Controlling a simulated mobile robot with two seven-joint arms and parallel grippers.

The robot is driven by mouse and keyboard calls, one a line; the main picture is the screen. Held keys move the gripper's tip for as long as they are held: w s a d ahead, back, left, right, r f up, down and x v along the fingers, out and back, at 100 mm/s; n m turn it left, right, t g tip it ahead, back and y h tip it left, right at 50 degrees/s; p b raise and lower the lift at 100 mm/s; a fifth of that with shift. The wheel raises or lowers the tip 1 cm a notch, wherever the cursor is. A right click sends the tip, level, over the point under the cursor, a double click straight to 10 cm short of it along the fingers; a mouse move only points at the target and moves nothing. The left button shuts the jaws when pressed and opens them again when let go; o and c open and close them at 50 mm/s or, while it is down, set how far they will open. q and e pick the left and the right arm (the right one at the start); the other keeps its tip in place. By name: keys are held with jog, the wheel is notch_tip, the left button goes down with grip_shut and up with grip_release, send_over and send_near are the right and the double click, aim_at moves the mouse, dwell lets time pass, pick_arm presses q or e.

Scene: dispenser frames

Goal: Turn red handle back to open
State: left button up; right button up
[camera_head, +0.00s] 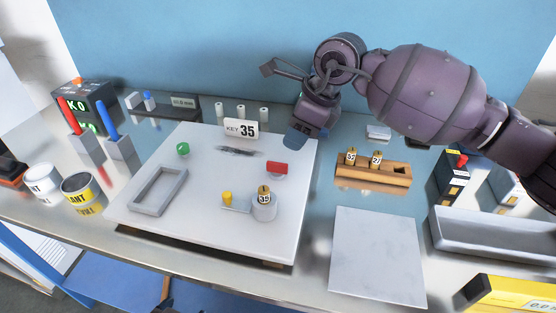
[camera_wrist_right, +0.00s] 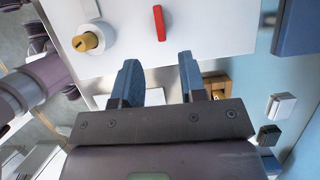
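The red handle (camera_head: 277,168) is a short bar on the right part of the white panel (camera_head: 215,225), lying roughly crosswise in the head view. It shows in the right wrist view (camera_wrist_right: 160,23) as an upright bar beyond my fingers. My right gripper (camera_head: 297,139) hangs above the panel's far right edge, behind the handle and apart from it. In the wrist view its two blue-grey fingers (camera_wrist_right: 160,75) stand apart with nothing held between them. A brass cylinder marked 35 (camera_head: 264,197) sits in a round grey seat (camera_head: 264,211) in front of the handle. My left gripper is not seen.
A "KEY 35" sign (camera_head: 241,129) stands at the panel's back. The panel also bears a green knob (camera_head: 182,149), a yellow peg (camera_head: 227,198) and a grey frame (camera_head: 143,203). A wooden rack (camera_head: 385,180) with two brass cylinders stands right. A bare grey plate (camera_head: 376,255) lies front right.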

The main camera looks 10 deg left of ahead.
aim_at(278, 163)
jog(key=b+x, duration=0.1)
jog(key=x, duration=0.8)
jog(key=shift+a+f, duration=0.1)
grip_shut()
